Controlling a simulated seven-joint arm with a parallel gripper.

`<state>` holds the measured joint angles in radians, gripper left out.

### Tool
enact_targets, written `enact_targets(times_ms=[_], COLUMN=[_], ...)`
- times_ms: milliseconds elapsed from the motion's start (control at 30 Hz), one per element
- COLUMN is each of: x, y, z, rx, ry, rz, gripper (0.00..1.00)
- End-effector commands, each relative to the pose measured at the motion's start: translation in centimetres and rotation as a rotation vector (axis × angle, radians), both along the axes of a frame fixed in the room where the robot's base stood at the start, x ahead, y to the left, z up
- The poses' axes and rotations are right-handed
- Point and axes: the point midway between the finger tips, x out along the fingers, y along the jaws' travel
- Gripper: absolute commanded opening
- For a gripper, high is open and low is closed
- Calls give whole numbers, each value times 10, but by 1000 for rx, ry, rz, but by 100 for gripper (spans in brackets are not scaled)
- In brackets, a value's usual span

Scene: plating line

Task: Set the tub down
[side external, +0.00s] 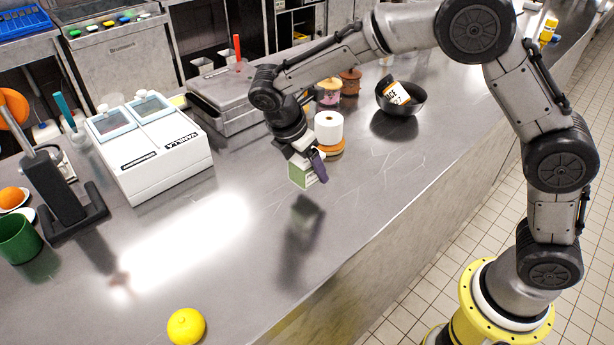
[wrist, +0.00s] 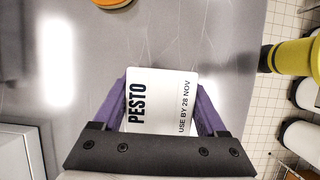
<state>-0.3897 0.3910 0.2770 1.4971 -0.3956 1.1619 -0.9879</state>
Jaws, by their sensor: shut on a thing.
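The tub is a pesto tub (side external: 302,178) with a pale green side in the side external view. In the wrist view its white lid (wrist: 160,98) reads "PESTO" and "USE BY 28 NOV". My gripper (side external: 309,158) has purple fingers and is shut on the tub, one finger on each side of it in the wrist view. The tub hangs above the steel counter (side external: 255,255), and a dark reflection shows below and apart from it. The tub's underside is hidden.
A white two-lid container box (side external: 155,160) stands left. Behind the gripper are a white roll on an orange disc (side external: 330,128) and a dark bowl (side external: 402,104) holding a package. A yellow lemon (side external: 186,326) lies at the front. The counter's middle is clear.

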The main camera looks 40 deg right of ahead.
Motion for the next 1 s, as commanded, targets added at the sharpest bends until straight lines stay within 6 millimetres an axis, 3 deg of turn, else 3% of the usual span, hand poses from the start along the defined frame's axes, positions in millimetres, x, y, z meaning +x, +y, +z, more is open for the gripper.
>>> enact_targets(times_ms=[300,700,733,833,1000], x=[6,6,6,6,6], y=[1,1,1,1,1], z=[-37,-41,-41,-41,-41], rx=[-1,0,0,0,-1], ry=[1,0,0,1,1], rz=[0,-1,-1,0,0], gripper=[7,7,80,98,100])
